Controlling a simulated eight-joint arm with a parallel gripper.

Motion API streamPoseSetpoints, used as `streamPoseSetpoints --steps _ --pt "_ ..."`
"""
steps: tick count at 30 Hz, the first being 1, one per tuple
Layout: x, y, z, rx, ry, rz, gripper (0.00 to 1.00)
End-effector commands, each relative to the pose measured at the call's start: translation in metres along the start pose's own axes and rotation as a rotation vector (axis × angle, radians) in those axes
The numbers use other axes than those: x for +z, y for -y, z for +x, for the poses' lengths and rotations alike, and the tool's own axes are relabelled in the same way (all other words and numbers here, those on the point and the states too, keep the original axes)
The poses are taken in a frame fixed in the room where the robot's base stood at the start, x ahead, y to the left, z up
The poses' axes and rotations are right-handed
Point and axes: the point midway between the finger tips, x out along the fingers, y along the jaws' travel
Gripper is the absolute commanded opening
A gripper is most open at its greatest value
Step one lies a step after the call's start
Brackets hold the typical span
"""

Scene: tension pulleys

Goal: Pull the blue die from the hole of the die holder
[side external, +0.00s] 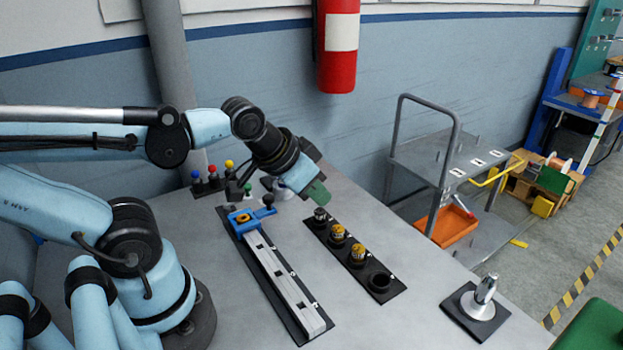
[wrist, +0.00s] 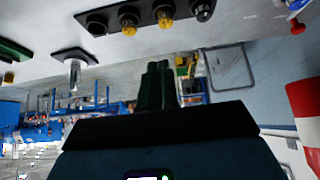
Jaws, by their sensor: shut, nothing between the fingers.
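My gripper (side external: 317,194) is shut and empty, with green fingers, above the far end of a black strip (side external: 369,265) with several round holders. The fingers also show in the wrist view (wrist: 157,68), pressed together. The strip holds a dark grey piece (side external: 320,214) at the far end, then two yellow-topped pieces (side external: 338,232) (side external: 357,252); the near holder (side external: 380,281) looks empty. Left of it, a blue block (side external: 241,220) with an orange ring in it sits at the far end of a grey rail. I cannot make out a separate blue die.
The long grey rail (side external: 284,288) lies left of the strip. Small posts with coloured knobs (side external: 212,174) stand behind. A metal peg on a black base (side external: 484,292) stands at right. A red cylinder (side external: 338,70) hangs on the wall. A cart (side external: 440,165) stands beyond the table.

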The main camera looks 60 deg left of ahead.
Motion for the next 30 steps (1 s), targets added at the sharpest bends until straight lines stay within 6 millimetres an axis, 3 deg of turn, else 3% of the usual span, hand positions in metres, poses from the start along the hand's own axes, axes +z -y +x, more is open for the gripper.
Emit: streamPoseSetpoints --steps 3,8,14,22,30 --pt "0.000 0.000 0.000 -0.001 0.001 -0.001 0.00" --pt "-0.004 0.006 -0.001 -0.011 0.017 0.006 0.24" --pt "-0.029 0.041 -0.004 -0.058 0.133 0.071 0.55" --pt "-0.058 0.117 -0.001 -0.060 0.363 0.185 0.56" --pt "-0.061 0.197 0.008 0.029 0.549 0.265 0.56"
